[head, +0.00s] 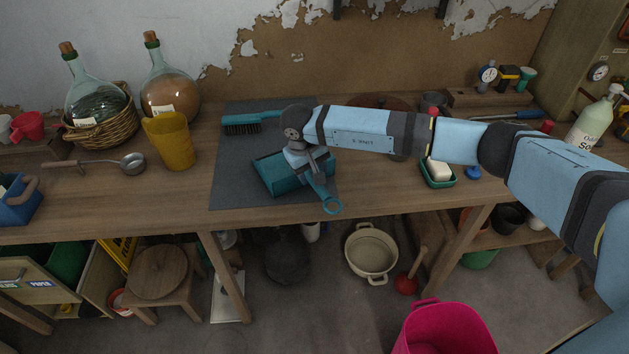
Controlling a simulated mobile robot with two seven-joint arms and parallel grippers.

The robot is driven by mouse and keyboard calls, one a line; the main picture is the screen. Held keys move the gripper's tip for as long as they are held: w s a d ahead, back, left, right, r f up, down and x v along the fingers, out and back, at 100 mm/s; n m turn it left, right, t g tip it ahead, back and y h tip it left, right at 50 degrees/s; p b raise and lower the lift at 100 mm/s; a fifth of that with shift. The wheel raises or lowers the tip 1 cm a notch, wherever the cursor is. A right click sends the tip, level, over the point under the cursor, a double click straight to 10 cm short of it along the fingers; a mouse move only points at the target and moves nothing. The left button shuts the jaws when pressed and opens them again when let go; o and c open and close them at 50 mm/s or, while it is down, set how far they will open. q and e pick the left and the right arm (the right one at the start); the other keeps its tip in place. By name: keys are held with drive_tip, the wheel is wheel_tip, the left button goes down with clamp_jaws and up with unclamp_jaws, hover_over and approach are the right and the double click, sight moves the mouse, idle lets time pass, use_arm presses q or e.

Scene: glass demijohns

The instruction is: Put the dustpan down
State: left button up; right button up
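The teal dustpan (272,178) is at the front of the dark grey mat (228,190) on the wooden table. Its handle, with a ring at the end, points toward the table's front edge. My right arm reaches in from the right, and my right gripper (313,168) is at the base of the handle and looks shut on it. The wrist partly hides the fingers and the pan. I cannot tell whether the pan touches the mat. My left gripper is not in view.
A teal brush (250,122) lies at the back of the mat. A yellow cup (170,141) and a ladle (132,162) are to the left, with glass demijohns (170,94) behind. A soap dish (437,178) is to the right. Bare tabletop (375,185) lies right of the dustpan.

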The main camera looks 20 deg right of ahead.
drive_tip(key=v, duration=0.7)
drive_tip(key=s+a+f+m+g+y, duration=0.25)
drive_tip(key=s+a+y, duration=0.25)
drive_tip(key=s+a, duration=0.3)
drive_tip(key=s+a+f+m+g+y, duration=0.2)
drive_tip(key=s+a+f+m+y, duration=0.3)
drive_tip(key=a, duration=0.6)
drive_tip(key=s+a+r+m+t+y, duration=0.3)
drive_tip(key=s+a+r+m+y, duration=0.25)
drive_tip(key=m+y, duration=0.55)
drive_tip(key=s+d+f+n+t+h, duration=0.2)
drive_tip(key=d+f+n+t+h, duration=0.5)
drive_tip(key=n, duration=0.8)
drive_tip(key=s+d+f+n+t+h, duration=0.2)
drive_tip(key=d+f+n+t+h, duration=0.3)
drive_tip(key=d+n+t, duration=0.7)
drive_tip(key=s+d+f+m+g+h, duration=0.2)
drive_tip(key=s+f+m+g+h, duration=0.1)
drive_tip(key=s+f+m+g, duration=0.4)
drive_tip(key=s+f+b, duration=0.1)
drive_tip(key=s+f, duration=0.1)
drive_tip(key=s, duration=0.1)
drive_tip(key=shift+d, duration=0.4)
